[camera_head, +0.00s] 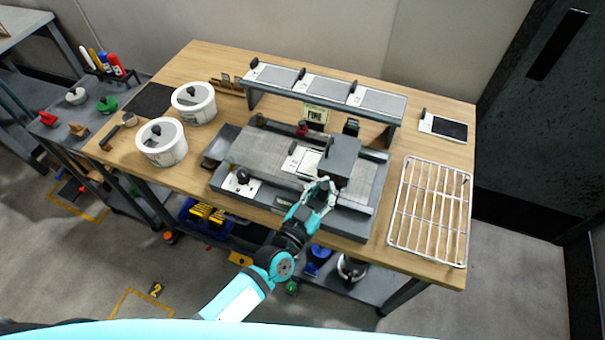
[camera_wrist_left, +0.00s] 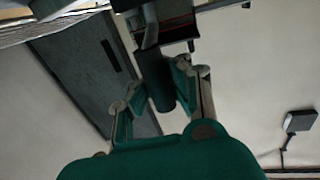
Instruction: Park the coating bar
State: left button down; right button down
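A flat grey coating machine (camera_head: 262,150) stands in the middle of the wooden table. A dark grey block (camera_head: 343,157) spans its bed toward the right end and looks like the coating bar; I cannot be sure. My left gripper (camera_head: 320,193) is at the near side of this block, by the machine's front edge. In the left wrist view, a dark cylindrical handle (camera_wrist_left: 158,85) sits between the fingers of my left gripper (camera_wrist_left: 162,90). The fingers look apart, with a gap beside the handle. My right gripper is not in view.
A raised shelf (camera_head: 325,90) with several grey plates stands behind the machine. A wire rack (camera_head: 430,212) lies on the right. A small dark panel (camera_head: 444,126) lies at the back right.

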pick_arm(q)
jog(key=s+d, duration=0.2)
jog(key=d, duration=0.4)
jog(key=shift+s+f, duration=0.2)
jog(key=shift+f, duration=0.25)
jog(key=shift+d, duration=0.1)
jog(key=c, duration=1.9)
grip_release()
jog(key=o, duration=0.5)
jog(key=shift+s+r, duration=0.15)
jog(key=shift+s, duration=0.1)
jog(key=shift+o, duration=1.1)
jog(key=shift+r, duration=0.1)
jog(key=shift+w+r, duration=0.1)
